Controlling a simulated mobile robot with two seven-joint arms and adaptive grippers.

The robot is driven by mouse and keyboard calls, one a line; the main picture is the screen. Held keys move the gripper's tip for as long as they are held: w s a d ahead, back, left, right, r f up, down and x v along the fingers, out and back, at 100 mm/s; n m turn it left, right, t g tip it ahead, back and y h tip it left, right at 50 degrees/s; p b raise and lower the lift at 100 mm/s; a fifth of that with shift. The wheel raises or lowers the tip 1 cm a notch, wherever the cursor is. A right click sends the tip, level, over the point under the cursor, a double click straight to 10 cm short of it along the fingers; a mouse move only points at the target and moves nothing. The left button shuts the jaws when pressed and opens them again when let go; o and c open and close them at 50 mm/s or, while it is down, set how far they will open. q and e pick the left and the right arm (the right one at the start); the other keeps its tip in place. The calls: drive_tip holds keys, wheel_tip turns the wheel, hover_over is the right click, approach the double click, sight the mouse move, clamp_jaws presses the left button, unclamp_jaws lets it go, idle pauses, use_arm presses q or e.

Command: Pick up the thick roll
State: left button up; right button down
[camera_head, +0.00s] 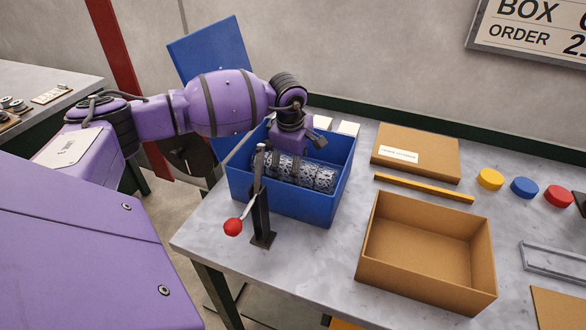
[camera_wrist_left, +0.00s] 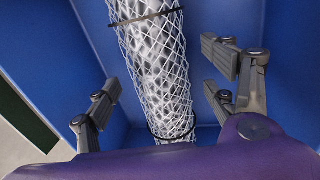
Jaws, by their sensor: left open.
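A thick roll of silvery wire mesh with dark bands (camera_head: 305,172) lies in the blue bin (camera_head: 240,190) on the table. In the left wrist view the roll (camera_wrist_left: 155,70) runs lengthwise between my finger pads, with a gap on both sides. My left gripper (camera_wrist_left: 165,82) is open and reaches down into the bin above the roll. In the head view the left gripper (camera_head: 298,150) hides part of the roll. I cannot tell exactly how high the fingers are above it. My right gripper is not in view.
A black lever post with a red knob (camera_head: 233,227) stands close in front of the bin. An open cardboard box (camera_head: 372,270), its lid (camera_head: 415,150) and an orange bar (camera_head: 424,188) lie to the right. Yellow, blue and red discs (camera_head: 524,187) sit farther right.

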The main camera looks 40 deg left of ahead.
use_arm(q)
drive_tip(key=shift+w+f, duration=0.15)
drive_tip(key=shift+f, duration=0.4)
drive_tip(key=c, duration=1.6)
drive_tip(key=shift+r, duration=0.1)
drive_tip(key=shift+c, duration=0.2)
drive_tip(key=shift+r, duration=0.1)
